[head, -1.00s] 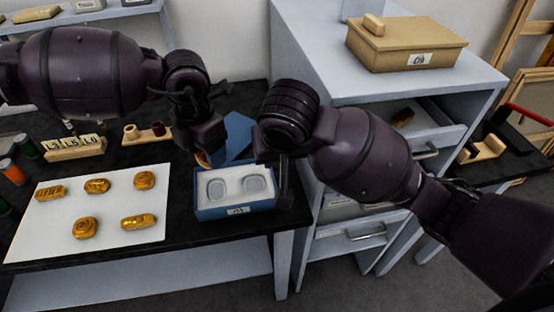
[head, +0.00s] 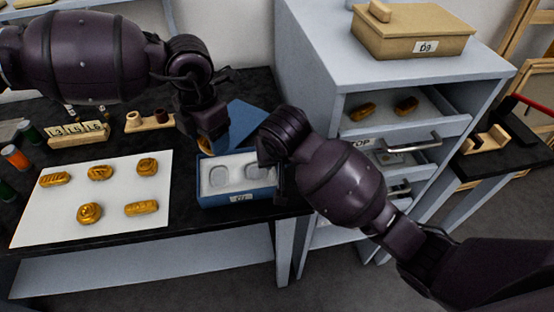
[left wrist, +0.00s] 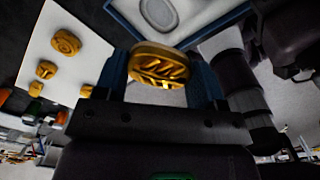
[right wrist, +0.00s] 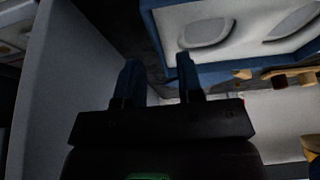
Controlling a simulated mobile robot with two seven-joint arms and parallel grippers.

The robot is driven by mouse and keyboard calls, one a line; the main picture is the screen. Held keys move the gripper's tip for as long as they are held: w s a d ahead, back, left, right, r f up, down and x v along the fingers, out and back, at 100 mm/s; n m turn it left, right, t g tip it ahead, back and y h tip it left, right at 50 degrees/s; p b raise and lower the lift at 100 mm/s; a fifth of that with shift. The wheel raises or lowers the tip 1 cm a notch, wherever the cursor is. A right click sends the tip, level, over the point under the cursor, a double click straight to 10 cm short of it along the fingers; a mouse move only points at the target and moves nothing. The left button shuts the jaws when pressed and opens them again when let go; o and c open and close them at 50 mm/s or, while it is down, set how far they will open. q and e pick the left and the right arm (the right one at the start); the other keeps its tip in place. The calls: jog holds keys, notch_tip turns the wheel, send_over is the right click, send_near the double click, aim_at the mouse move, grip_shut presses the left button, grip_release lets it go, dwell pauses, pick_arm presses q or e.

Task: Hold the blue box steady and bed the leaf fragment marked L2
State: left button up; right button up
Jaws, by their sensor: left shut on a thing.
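The blue box (head: 222,200) stands on the black bench near its front edge. Its white bed has two oval recesses, both empty; its label is too small to read surely. My left gripper (left wrist: 155,85) is shut on a gold fragment (left wrist: 160,67) with a leaf-like relief; I see no L2 mark on it. In the head view it hangs just above the box's back left corner. My right gripper (right wrist: 158,75) is at the box's right end, its fingers apart with nothing seen between them. Its wrist view shows the box (right wrist: 152,30) close beside the fingers.
A white sheet (head: 110,180) left of the box bears several gold fragments. Label blocks (head: 80,133) and a wooden holder (head: 150,122) stand behind. A blue lid-like panel (head: 243,117) lies behind the box. At right, a cabinet has an open drawer (head: 385,108) with two gold pieces.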

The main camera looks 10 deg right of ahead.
jog(key=shift+w+f, duration=0.25)
jog(key=shift+f, duration=0.45)
grip_shut()
